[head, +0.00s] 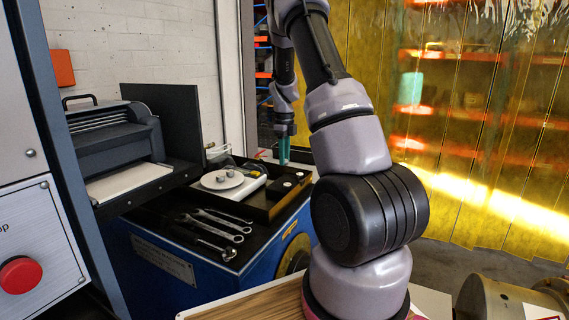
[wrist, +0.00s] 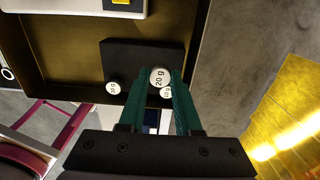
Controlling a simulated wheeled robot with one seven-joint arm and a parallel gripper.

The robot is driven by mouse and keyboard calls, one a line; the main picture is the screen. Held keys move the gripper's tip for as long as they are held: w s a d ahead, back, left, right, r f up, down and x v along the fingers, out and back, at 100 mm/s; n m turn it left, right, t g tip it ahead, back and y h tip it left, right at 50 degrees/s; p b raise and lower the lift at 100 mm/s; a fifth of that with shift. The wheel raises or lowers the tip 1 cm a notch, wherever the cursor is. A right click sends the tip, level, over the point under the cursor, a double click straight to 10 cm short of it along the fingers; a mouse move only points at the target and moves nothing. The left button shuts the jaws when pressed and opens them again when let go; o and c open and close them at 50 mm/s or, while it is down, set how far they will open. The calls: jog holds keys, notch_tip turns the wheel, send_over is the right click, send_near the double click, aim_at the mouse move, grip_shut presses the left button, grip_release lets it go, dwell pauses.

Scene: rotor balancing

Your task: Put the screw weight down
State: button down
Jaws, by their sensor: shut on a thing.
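My gripper (wrist: 164,75) has teal fingers shut on a screw weight (wrist: 158,78), a round white-topped piece marked 20 g. In the wrist view it lies over the edge of a black block (wrist: 125,55); I cannot tell whether it touches the block. A smaller weight (wrist: 166,92) shows just beside it, partly hidden by a finger. Another small weight (wrist: 113,88) sits at the block's left corner. In the head view my gripper (head: 284,152) points down above the far end of the tray, near the black block (head: 289,184); the held weight cannot be made out there.
The dark tray (head: 262,212) stands on a blue cabinet (head: 185,268). It also holds a white device with a round disc (head: 222,180). Several wrenches (head: 215,225) lie in front. A black machine (head: 115,135) stands left, a yellow strip curtain (head: 480,130) behind right.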

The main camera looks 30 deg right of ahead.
jog(key=w+a+r+n, duration=0.2)
jog(key=a+r+n, duration=1)
jog(key=r+n, duration=0.15)
jog(key=w+a+r+n, duration=0.3)
jog(key=a+r+n, duration=0.9)
jog(key=r+n, duration=0.15)
notch_tip(320, 180, down, 28)
jog(key=shift+s+d+f, duration=0.1)
jog(key=shift+s+f, duration=0.05)
jog(key=shift+f, duration=0.05)
jog(key=shift+f, duration=0.1)
jog(key=c, duration=0.9)
grip_release()
